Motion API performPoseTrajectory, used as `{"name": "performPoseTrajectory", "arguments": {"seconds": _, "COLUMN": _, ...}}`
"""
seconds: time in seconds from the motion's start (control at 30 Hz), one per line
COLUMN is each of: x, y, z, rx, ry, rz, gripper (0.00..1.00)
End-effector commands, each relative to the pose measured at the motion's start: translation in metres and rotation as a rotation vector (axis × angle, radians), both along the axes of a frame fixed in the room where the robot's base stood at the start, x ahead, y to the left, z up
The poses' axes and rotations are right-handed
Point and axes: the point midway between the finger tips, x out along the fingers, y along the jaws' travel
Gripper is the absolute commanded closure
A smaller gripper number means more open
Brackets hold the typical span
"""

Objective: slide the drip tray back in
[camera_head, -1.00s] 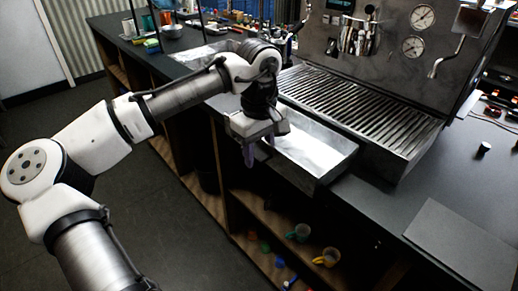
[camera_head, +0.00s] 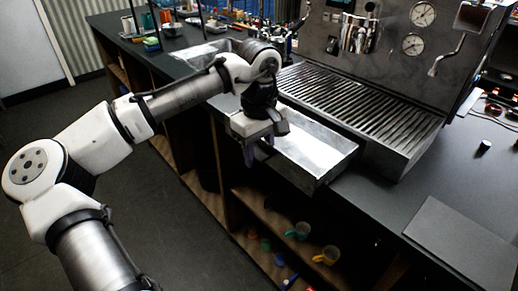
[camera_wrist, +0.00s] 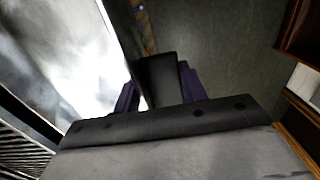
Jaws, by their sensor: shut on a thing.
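The drip tray (camera_head: 318,152) is an open, shallow metal box sticking out from under the slatted grate of the coffee machine, over the counter's front edge. My gripper (camera_head: 258,152) points down at the tray's outer left end. In the wrist view, its purple fingers (camera_wrist: 160,88) are shut on the tray's dark handle (camera_wrist: 158,75), one on each side. The tray's bright inside (camera_wrist: 70,50) fills the left of that view. The tray's far end is hidden under the machine.
The coffee machine (camera_head: 385,55) with its slatted grate (camera_head: 360,105) stands behind the tray. A flat grey plate (camera_head: 462,245) and a small dark cylinder (camera_head: 485,146) lie on the counter at right. Open shelves below hold cups, including a yellow one (camera_head: 327,256).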

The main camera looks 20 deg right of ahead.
Motion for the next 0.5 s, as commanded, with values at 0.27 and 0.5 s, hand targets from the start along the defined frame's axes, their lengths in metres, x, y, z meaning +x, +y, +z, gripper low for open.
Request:
{"name": "performPoseTrajectory", "arguments": {"seconds": 0.27, "x": 0.0000, "y": -0.0002, "z": -0.0033, "rx": -0.001, "ry": 0.000, "rz": 0.000, "gripper": 0.99}}
{"name": "performPoseTrajectory", "arguments": {"seconds": 0.5, "x": 0.0000, "y": -0.0001, "z": -0.0051, "rx": -0.001, "ry": 0.000, "rz": 0.000, "gripper": 0.51}}
